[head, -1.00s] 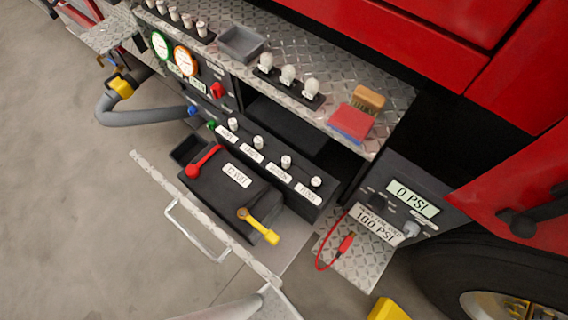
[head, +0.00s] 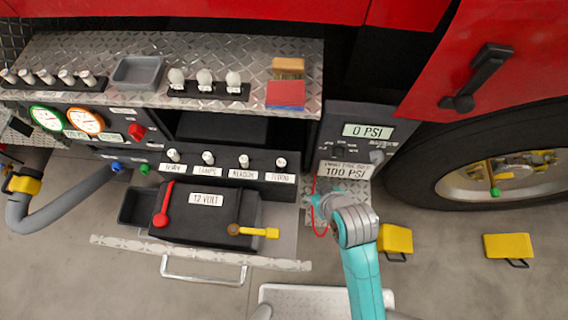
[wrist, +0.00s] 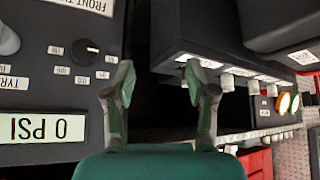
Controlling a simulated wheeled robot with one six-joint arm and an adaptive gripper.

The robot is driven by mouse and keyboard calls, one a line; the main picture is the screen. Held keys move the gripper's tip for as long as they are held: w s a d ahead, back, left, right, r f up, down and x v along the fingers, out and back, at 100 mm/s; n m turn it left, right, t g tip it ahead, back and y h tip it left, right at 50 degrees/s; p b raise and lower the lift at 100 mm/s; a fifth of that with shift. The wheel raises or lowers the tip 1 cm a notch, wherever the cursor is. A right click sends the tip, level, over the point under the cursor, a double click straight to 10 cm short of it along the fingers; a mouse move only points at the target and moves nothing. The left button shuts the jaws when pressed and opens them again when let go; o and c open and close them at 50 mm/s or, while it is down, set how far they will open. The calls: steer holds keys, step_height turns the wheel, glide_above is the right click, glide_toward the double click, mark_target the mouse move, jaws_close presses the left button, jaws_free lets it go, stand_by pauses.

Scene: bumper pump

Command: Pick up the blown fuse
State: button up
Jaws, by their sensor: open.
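Several white, knob-like fuses stand in a row on the black fuse block (head: 226,162), above labels including LAMPS and BEACON. The rightmost fuse (head: 281,162) is nearest my arm. I cannot tell which fuse is blown. In the wrist view the fuse block (wrist: 205,35) shows upside down at upper right, with pale fuses along its lower edge. My gripper (wrist: 157,82) is open and empty, its fingers apart over a dark gap between the gauge panel and the fuse block. In the head view my teal arm reaches up just below the gauge panel; the fingers are hardly visible there.
The gauge panel (head: 361,141) reading 0 PSI is close to my gripper. A 12 VOLT battery (head: 200,222) sits on a pulled-out tray below the fuses. The diamond-plate shelf (head: 140,50) overhead holds bulbs, a grey bin and a sponge. Yellow chocks (head: 396,239) lie on the floor.

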mark_target(281, 162)
steer(key=w+a+r+n+g, duration=0.3)
steer(key=w+a+r, duration=0.2)
steer(key=a+r, duration=0.2)
steer(key=x, duration=1)
steer(key=shift+f, duration=0.15)
steer(key=c, duration=1.1)
